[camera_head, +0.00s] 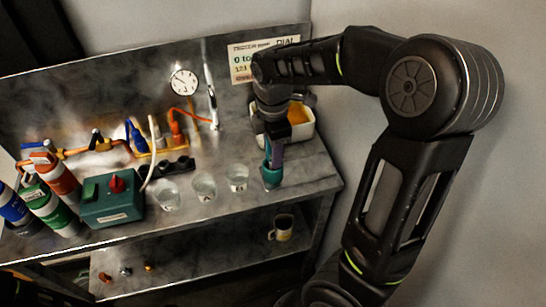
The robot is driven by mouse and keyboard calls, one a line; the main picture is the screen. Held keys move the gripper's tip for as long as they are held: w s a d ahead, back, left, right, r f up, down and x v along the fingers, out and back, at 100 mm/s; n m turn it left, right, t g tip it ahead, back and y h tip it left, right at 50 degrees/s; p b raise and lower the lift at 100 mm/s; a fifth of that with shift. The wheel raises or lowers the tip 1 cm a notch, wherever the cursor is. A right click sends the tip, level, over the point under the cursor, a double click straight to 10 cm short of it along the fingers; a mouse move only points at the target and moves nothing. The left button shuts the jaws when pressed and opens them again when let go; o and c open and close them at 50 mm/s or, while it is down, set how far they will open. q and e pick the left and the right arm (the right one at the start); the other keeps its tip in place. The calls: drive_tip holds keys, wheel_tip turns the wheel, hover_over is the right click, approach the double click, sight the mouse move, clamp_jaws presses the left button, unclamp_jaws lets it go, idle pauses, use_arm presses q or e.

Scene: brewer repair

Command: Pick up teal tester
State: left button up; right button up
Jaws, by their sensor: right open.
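A slim upright teal tester (271,177) stands near the right end of the metal bench, right of the glass cups. A purple strip shows along its upper part. My right gripper (272,146) points down over it from above, with its jaws open around or right beside the tester's upper part. The gripper covers the tester's top, and I cannot tell whether the fingers touch it. My left gripper is not in view.
Glass cups (204,187) stand just left of the tester. A white bin (302,128) with orange contents is behind the gripper. A teal-green box (108,206) with a red knob and several bottles (57,178) crowd the left. A mug (283,228) sits on the lower shelf.

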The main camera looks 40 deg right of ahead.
drive_tip(key=shift+c, duration=0.4)
clamp_jaws()
idle(0.4)
